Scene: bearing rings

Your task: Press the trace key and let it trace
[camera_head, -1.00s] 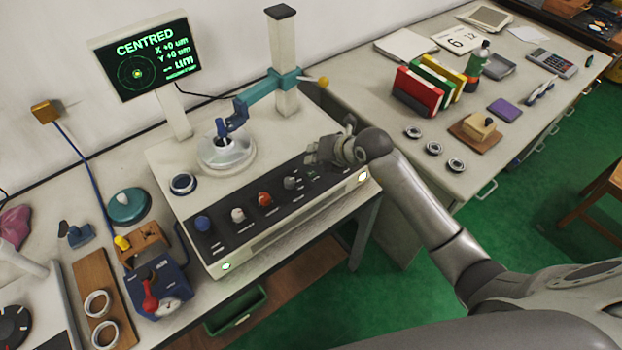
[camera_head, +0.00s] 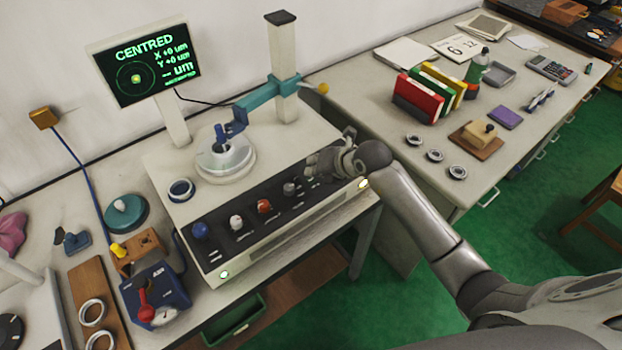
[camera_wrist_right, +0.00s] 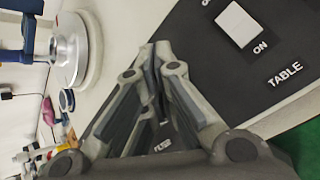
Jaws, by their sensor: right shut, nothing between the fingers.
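The measuring machine's front panel (camera_head: 250,222) carries a blue knob (camera_head: 200,230), a white one, a red one and a grey one in a row. My right gripper (camera_head: 318,162) is shut and empty over the panel's right end, hiding the keys there. In the right wrist view its closed fingers (camera_wrist_right: 162,55) point at the dark panel, beside a white key (camera_wrist_right: 239,25) labelled ON and TABLE. A partly hidden label shows between the fingers. I cannot tell whether a fingertip touches a key. The screen (camera_head: 146,65) reads CENTRED, X +0, Y +0 and a blank um value.
A metal ring piece (camera_head: 225,158) sits on the turntable under the teal stylus arm (camera_head: 262,97). Binders (camera_head: 428,92) and several small rings stand on the right-hand table. A blue gauge box (camera_head: 155,293) is at front left.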

